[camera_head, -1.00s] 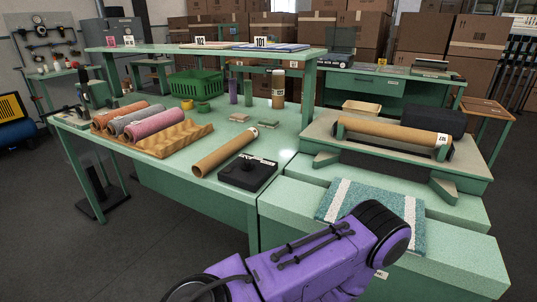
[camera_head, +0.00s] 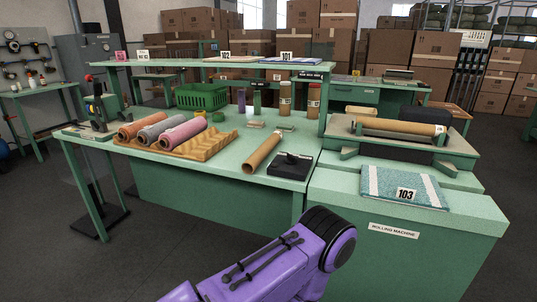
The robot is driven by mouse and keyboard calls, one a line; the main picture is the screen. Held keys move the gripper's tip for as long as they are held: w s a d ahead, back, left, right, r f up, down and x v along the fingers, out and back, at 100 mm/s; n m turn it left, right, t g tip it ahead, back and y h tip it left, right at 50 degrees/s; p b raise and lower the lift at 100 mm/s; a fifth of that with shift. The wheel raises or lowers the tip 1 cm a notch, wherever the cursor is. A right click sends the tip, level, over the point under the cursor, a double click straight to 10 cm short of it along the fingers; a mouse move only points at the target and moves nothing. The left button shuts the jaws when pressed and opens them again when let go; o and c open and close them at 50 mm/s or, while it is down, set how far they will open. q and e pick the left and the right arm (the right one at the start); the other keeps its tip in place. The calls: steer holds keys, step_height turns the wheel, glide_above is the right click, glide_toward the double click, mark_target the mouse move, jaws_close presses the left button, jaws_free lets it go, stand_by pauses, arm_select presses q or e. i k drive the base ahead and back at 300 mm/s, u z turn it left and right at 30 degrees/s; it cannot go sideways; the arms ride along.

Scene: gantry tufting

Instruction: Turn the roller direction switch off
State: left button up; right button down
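The rolling machine (camera_head: 345,205) stands at the right, a green cabinet labelled "ROLLING MACHINE" on its front. On its raised back part, a brown roll (camera_head: 400,127) lies across the supports. I cannot make out a roller direction switch for certain. A black box with a raised black piece on top (camera_head: 290,168) sits at the right end of the green table, close to the machine; I cannot tell what it is. Part of my purple arm shows at the bottom centre, in front of the machine and table. Neither gripper is in view.
A teal and white mat tagged 103 (camera_head: 381,186) lies on the machine's top. The green table (camera_head: 235,170) holds a cardboard tube (camera_head: 262,154), a wavy tray of rolls (camera_head: 222,141) and a green basket (camera_head: 202,97). Dark floor is free at the lower left.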

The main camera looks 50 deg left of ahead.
mark_target(290, 160)
steer(key=u, duration=1.15)
steer(key=i, duration=0.2)
steer(key=u, duration=0.05)
